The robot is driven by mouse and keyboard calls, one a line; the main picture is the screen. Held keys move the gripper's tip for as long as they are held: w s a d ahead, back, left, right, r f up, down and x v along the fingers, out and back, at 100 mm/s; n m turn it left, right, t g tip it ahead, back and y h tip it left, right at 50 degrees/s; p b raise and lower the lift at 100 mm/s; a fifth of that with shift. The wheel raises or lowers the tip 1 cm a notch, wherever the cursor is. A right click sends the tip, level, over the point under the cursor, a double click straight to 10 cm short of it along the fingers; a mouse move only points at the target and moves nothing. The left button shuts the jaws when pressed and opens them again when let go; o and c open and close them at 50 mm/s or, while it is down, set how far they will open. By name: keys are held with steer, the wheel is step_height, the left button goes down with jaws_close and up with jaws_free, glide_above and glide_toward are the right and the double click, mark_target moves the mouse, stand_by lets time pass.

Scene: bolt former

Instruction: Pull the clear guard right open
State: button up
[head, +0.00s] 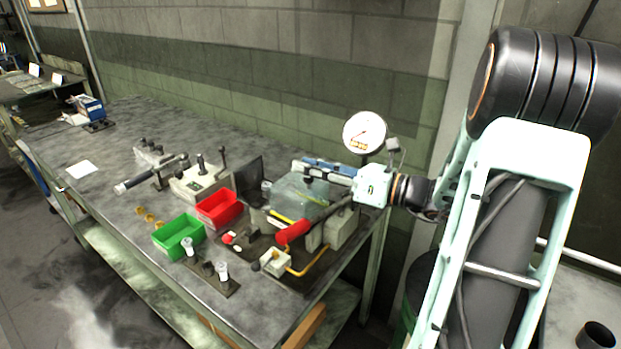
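The clear guard (298,196) is a see-through, slightly greenish cover on the machine at the right end of the bench. A yellow strip shows along its lower front edge. From this view I cannot tell how far open it is. My gripper (318,174) reaches in from the right, with its pale body beside the guard and its fingers pointing left over the guard's upper back part. The fingers are small and partly mixed with the blue and dark parts behind. I cannot tell whether they touch the guard or are open or shut.
A red-handled lever (293,232) stands in front of the guard, and a round gauge (364,132) behind it. A red bin (218,208), a green bin (179,234) and a dark upright panel (248,181) are to the left. The bench's left half has free room.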

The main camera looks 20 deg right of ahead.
step_height(320, 180, up, 7)
steer(key=shift+f, duration=0.2)
stand_by(0.4)
